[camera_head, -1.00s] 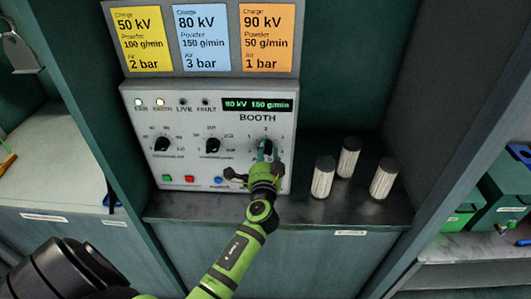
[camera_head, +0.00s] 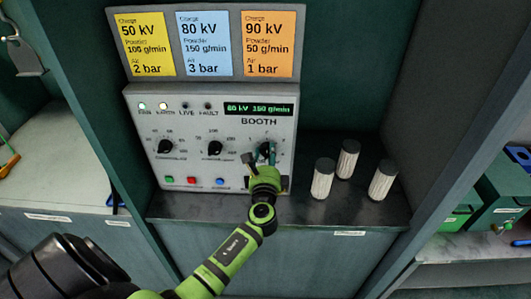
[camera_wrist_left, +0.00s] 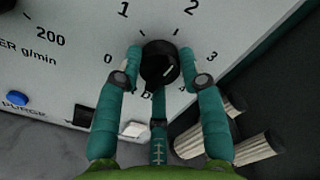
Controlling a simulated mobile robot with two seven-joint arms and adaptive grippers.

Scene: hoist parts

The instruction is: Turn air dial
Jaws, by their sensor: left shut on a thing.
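The air dial is a black knob (camera_wrist_left: 160,66) with a white mark, on a scale from 0 to 4 in the left wrist view. The mark is short and seems to slant up-right toward the 2 to 3 side; the exact reading is unclear. My left gripper (camera_wrist_left: 160,80) is shut on the dial, with teal fingers on its left and right sides and another below. In the head view my left gripper (camera_head: 264,165) covers most of the dial at the right of the booth panel (camera_head: 200,108). My right gripper is out of view.
The panel has two other black dials (camera_head: 165,146) (camera_head: 215,148) and green, red and blue buttons. The display (camera_head: 259,109) reads 80 kV 150 g/min. Yellow, blue and orange cards (camera_head: 205,45) hang above. Several white ribbed cylinders (camera_head: 347,158) stand on the shelf to the right.

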